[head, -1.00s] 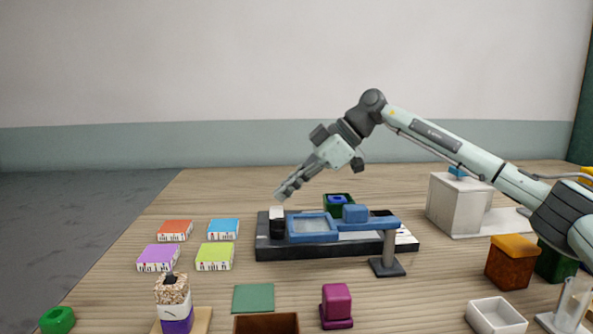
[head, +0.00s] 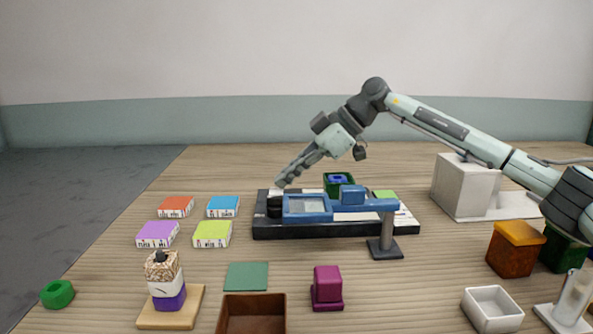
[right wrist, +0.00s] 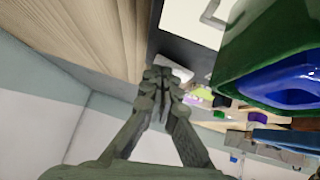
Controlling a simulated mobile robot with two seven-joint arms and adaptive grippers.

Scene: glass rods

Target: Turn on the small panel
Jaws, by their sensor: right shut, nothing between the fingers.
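A black panel board (head: 330,231) lies on the table, with a dark round part (head: 275,207) and a white part (head: 277,193) at its left end. A small lime-green patch (head: 385,195) shows at its right rear. A blue-framed window (head: 307,207) on a stand hides part of the board. My right gripper (head: 281,182) is shut and empty, its tips pointing down-left at the board's left end; I cannot tell whether they touch it. In the right wrist view its shut tips (right wrist: 164,77) overlap a pale part of the dark board. My left gripper is out of view.
A green box with blue inside (head: 329,186) stands behind the board, close beside the right gripper in the wrist view. Coloured boxes (head: 212,234) lie left. A stacked figure (head: 165,280), brown tray (head: 252,317) and magenta block (head: 327,285) stand in front. A white block (head: 463,190) is at right.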

